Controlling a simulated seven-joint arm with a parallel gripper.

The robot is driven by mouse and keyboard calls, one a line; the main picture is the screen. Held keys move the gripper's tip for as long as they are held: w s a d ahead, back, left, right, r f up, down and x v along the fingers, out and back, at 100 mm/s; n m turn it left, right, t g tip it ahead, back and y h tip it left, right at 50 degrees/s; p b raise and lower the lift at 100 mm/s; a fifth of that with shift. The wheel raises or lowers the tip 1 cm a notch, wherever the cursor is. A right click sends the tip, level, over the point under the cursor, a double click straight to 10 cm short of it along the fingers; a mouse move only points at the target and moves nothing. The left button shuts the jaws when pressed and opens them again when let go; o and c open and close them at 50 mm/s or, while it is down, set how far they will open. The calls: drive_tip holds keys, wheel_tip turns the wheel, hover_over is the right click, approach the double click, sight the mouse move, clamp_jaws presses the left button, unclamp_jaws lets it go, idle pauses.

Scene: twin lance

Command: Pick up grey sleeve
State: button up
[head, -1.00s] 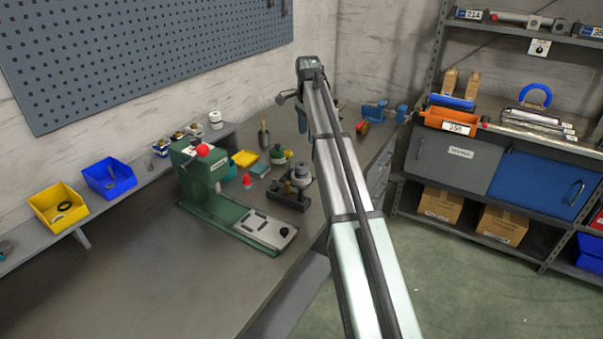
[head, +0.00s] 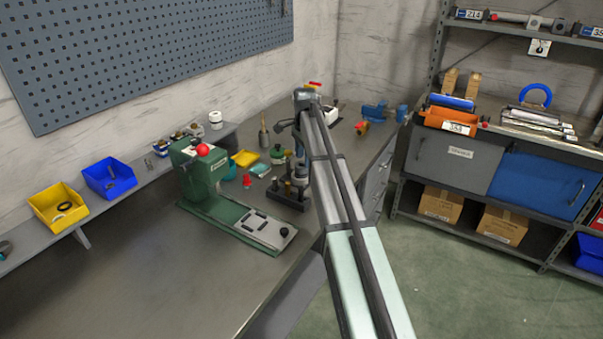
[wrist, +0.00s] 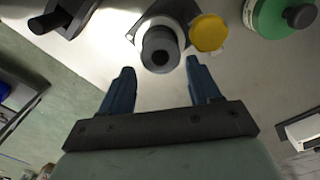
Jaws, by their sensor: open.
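The grey sleeve (wrist: 160,48) is a dark grey hollow cylinder, seen almost end-on in the wrist view, with its round hole towards the camera. It stands on a dark base plate (wrist: 178,12) beside a yellow round part (wrist: 208,33). My gripper (wrist: 160,68) is open and empty; its two blue fingers point towards the sleeve, one to each side in the picture, and I see no contact. In the head view my gripper (head: 299,150) hangs over the dark fixture (head: 288,197), where a grey cylinder (head: 301,173) shows, partly covered by my arm.
A green round part with a black knob (wrist: 270,15) lies beside the fixture. A green press (head: 205,180) with a red knob stands to the left. The bench front left is bare.

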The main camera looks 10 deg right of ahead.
sight(303, 165)
drive_tip(key=f, duration=0.4)
drive_tip(key=shift+a+f, duration=0.15)
drive_tip(key=shift+a, duration=0.05)
drive_tip(key=c, duration=0.8)
